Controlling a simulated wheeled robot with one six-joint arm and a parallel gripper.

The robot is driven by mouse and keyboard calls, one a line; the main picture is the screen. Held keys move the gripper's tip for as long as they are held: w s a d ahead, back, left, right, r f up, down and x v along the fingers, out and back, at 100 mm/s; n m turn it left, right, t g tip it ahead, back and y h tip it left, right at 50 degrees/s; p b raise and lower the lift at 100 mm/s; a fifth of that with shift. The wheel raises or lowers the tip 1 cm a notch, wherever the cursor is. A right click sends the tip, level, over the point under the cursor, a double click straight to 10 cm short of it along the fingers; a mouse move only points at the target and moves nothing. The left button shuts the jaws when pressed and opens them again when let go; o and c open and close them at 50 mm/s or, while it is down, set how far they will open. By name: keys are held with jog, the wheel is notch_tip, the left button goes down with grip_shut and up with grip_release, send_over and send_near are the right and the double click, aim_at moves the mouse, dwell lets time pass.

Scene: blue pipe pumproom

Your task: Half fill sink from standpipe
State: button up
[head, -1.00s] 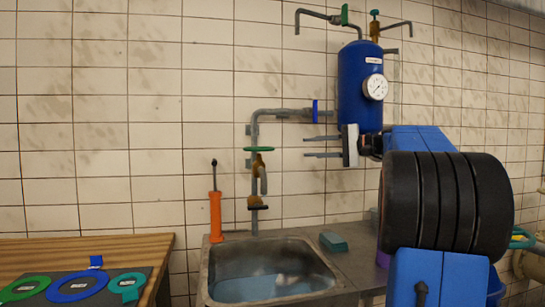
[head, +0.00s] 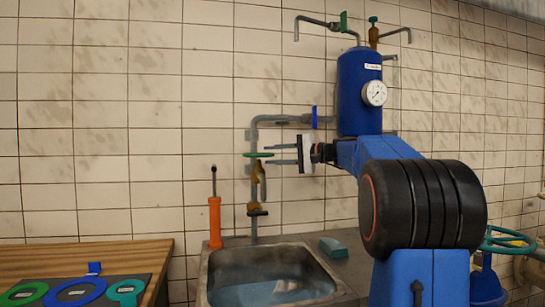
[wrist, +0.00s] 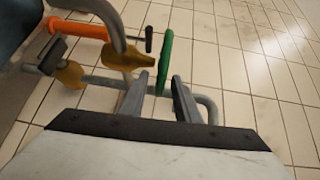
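The standpipe (head: 254,190) is a grey pipe on the tiled wall behind the sink. It carries a green handwheel (head: 258,155), a brass tap (head: 262,172) and a lower brass valve with a dark handle (head: 256,210). The metal sink (head: 213,275) has bluish water (head: 268,292) in its bottom; its level is hard to judge. No stream shows. My gripper (head: 268,155) is open, pointing left at the handwheel's right edge. In the wrist view the handwheel (wrist: 166,62) is seen edge-on, its near rim between my open fingertips (wrist: 160,78); contact cannot be told.
An orange hand pump (head: 215,220) stands left of the standpipe. A blue tank with a gauge (head: 359,90) hangs above my arm. A teal block (head: 333,247) lies right of the sink. A wooden bench (head: 100,250) with coloured ring tools is at left.

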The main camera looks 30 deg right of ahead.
jog(key=shift+w+a, duration=0.15)
jog(key=shift+w, duration=0.05)
grip_shut()
jog(key=shift+w+d+n+g+y, duration=0.2)
jog(key=shift+w+n+g+y, duration=0.1)
jog(key=shift+n+g+y, duration=0.25)
jog(key=shift+w+d+n+g+y, duration=0.1)
jog(key=shift+w+n+g+y, duration=0.2)
jog(key=shift+n+g+y, duration=0.55)
jog(key=shift+w+n+g+y, duration=0.25)
jog(key=shift+n+g+y, duration=0.4)
jog(key=shift+g, duration=0.25)
grip_release()
jog(key=shift+d, duration=0.1)
